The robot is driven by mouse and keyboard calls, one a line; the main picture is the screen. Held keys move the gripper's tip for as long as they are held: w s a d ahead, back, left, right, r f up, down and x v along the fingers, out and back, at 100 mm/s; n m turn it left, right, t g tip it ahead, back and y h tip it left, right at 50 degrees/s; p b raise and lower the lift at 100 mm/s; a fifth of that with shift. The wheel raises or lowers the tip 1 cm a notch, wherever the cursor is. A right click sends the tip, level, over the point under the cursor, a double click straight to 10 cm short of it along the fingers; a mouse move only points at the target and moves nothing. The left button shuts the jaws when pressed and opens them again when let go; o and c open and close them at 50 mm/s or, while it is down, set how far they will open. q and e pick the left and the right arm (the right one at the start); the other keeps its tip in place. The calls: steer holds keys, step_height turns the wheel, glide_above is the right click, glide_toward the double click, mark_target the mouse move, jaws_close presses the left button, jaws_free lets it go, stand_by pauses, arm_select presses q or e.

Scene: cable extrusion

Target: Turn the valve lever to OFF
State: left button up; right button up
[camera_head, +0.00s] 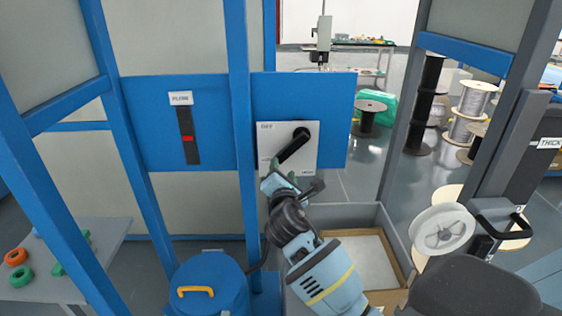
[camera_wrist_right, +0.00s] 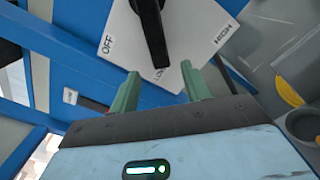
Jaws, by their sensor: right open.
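The valve lever (camera_head: 293,146) is a black handle on a white plate (camera_head: 306,165) fixed to the blue panel. In the right wrist view the lever (camera_wrist_right: 153,35) points down toward the LOW label (camera_wrist_right: 161,74); OFF (camera_wrist_right: 108,44) is at its left and HIGH (camera_wrist_right: 227,33) at its right. My right gripper (camera_head: 281,171) is just below the lever's lower end in the head view. In the wrist view its green fingers (camera_wrist_right: 160,80) are apart, with the lever's tip just beyond the gap between them. Nothing is held. My left gripper is not in view.
A slotted black gauge (camera_head: 187,136) with a red mark is on the panel to the left. Blue posts (camera_head: 239,100) frame the panel. A grey bin (camera_head: 375,217) stands below, a white spool (camera_head: 442,229) to the right, and a blue drum (camera_head: 209,280) at lower left.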

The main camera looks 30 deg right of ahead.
mark_target(282, 158)
steer(key=shift+x, duration=2.75)
jaws_close()
